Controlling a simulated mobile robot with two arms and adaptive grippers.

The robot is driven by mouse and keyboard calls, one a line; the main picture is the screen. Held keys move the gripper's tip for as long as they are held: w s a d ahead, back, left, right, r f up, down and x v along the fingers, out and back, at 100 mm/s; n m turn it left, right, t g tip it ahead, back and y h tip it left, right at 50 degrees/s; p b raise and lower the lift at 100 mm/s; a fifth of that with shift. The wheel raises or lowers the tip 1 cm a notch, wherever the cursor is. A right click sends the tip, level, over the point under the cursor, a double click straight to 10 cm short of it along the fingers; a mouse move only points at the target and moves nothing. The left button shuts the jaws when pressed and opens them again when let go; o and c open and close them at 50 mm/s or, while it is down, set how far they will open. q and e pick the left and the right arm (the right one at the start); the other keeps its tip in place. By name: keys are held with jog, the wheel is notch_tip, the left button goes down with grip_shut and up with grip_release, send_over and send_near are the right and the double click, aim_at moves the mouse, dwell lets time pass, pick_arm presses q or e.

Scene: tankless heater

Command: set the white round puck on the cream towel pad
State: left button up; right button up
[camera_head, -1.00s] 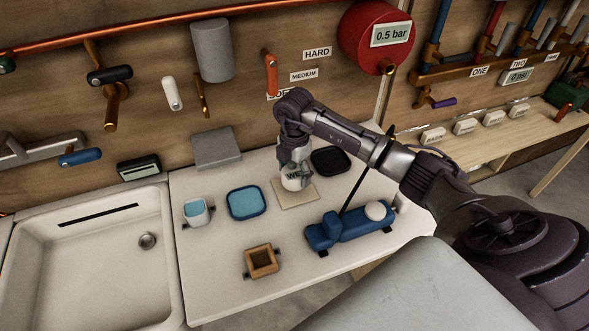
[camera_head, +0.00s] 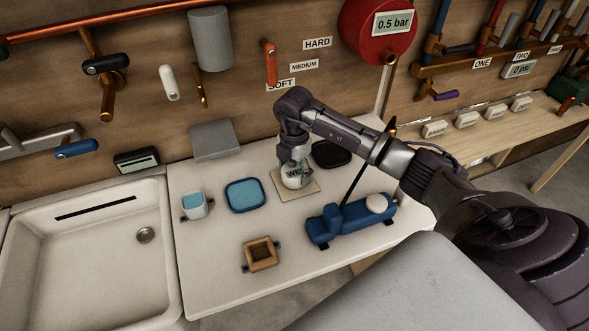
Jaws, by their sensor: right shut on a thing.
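The white round puck (camera_head: 296,178), with dark lettering on its side, is at the cream towel pad (camera_head: 311,188), over its middle. My right gripper (camera_head: 294,165) comes down from above and is shut on the puck, hiding part of it. I cannot tell whether the puck's underside touches the pad or is just above it. My left gripper is not in view.
A blue tray (camera_head: 245,195), a white cup with blue inside (camera_head: 194,205) and a wooden box (camera_head: 261,254) stand to the left on the counter. A black tray (camera_head: 332,154) lies behind the pad. A blue device (camera_head: 350,219) with a white round top is in front.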

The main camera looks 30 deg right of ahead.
aim_at(295, 169)
jog(key=shift+f, duration=0.3)
jog(key=o, duration=1.4)
notch_tip(295, 169, up, 12)
